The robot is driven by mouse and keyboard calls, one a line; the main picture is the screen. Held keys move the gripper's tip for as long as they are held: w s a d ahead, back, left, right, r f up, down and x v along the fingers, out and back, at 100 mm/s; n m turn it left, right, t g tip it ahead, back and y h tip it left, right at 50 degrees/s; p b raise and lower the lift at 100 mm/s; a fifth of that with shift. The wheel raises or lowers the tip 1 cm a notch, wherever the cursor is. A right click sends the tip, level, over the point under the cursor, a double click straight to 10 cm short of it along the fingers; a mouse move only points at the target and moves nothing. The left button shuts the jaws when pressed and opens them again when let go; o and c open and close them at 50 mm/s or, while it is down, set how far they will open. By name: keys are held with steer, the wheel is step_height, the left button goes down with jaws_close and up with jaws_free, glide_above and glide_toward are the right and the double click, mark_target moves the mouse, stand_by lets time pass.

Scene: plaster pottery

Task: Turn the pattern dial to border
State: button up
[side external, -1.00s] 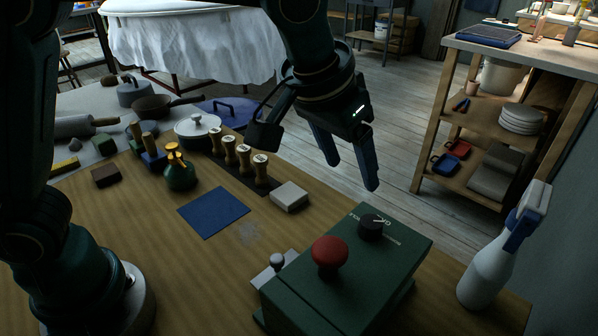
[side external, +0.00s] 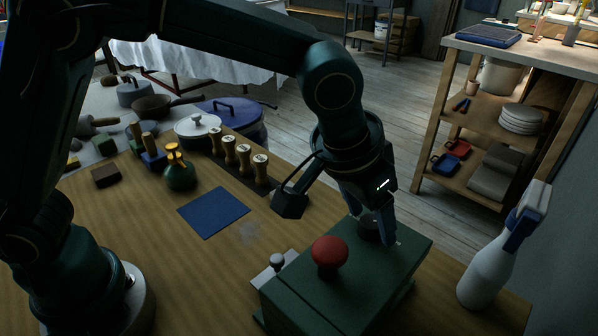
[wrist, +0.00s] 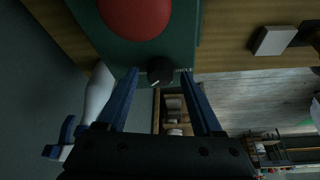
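The dark pattern dial (wrist: 160,71) sits on top of the green box (side external: 335,284), beside the red knob (side external: 329,252). In the wrist view a short white mark shows on the dial, and small lettering beside it is too small to read surely. My gripper (side external: 371,228) is open, pointing down at the dial. In the wrist view its two blue fingers stand on either side of the dial, with a gap showing on both sides. In the side view the fingers partly hide the dial, and I cannot tell how far down its sides they reach.
A white spray bottle (side external: 487,270) stands right of the box. A small pale block with a knob (side external: 275,264) lies left of it.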

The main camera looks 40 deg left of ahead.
jaws_close()
steer(key=shift+m+h, duration=0.3)
steer(key=shift+m, duration=0.5)
steer(key=shift+o, duration=1.2)
jaws_free()
steer(key=shift+r, duration=0.1)
steer(key=shift+v, duration=2.5)
